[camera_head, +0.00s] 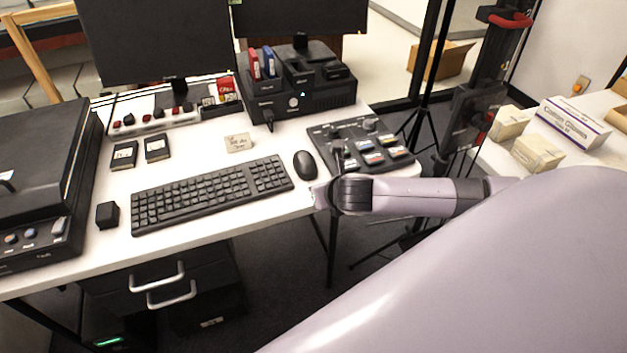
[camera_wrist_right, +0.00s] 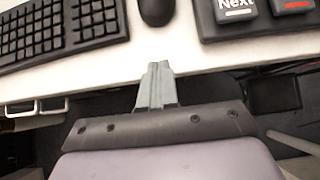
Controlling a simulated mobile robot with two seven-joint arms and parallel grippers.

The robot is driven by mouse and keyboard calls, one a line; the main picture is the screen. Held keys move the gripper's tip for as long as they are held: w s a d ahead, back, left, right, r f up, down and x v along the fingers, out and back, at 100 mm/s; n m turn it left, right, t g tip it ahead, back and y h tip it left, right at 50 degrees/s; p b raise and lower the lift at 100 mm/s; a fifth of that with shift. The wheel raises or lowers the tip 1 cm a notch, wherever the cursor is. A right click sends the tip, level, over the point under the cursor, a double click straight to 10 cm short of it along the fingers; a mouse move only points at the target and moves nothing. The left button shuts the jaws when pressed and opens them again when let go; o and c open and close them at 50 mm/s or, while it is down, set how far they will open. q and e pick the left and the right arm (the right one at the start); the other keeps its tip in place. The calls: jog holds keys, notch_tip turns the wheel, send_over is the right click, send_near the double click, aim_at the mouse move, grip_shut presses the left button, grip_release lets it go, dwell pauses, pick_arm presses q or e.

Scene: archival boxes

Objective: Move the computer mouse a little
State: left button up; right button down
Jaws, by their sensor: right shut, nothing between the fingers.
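The computer mouse (camera_head: 305,165) is black and lies on the white desk, just right of the keyboard (camera_head: 212,194). In the right wrist view the mouse (camera_wrist_right: 156,11) shows only in part, cut off by the top edge. My right gripper (camera_wrist_right: 157,72) is shut and empty, its fingertips at the desk's front edge, pointing toward the mouse and apart from it. In the head view my right arm comes in from the right, and its gripper end (camera_head: 318,197) is in front of the mouse. My left gripper is not in view.
A control panel with coloured keys (camera_head: 362,144) stands close to the right of the mouse. A small card (camera_head: 238,143) lies behind the keyboard. A black drive unit (camera_head: 300,92) and two monitors are at the back. Drawers (camera_head: 165,290) are under the desk.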

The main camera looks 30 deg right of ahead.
aim_at(308, 169)
jog(key=x, duration=0.4)
jog(key=shift+s+b, duration=0.1)
jog(key=shift+b, duration=0.2)
jog(key=w, duration=0.3)
jog(key=shift+d, duration=0.3)
jog(key=shift+w+d, duration=0.15)
jog(key=shift+w, duration=0.4)
jog(key=shift+w+d+b, duration=0.15)
jog(key=shift+w+d, duration=0.1)
jog(key=shift+w, duration=0.7)
jog(key=shift+w+d+b, duration=0.15)
jog(key=shift+w+d, duration=0.05)
jog(key=shift+w, duration=0.75)
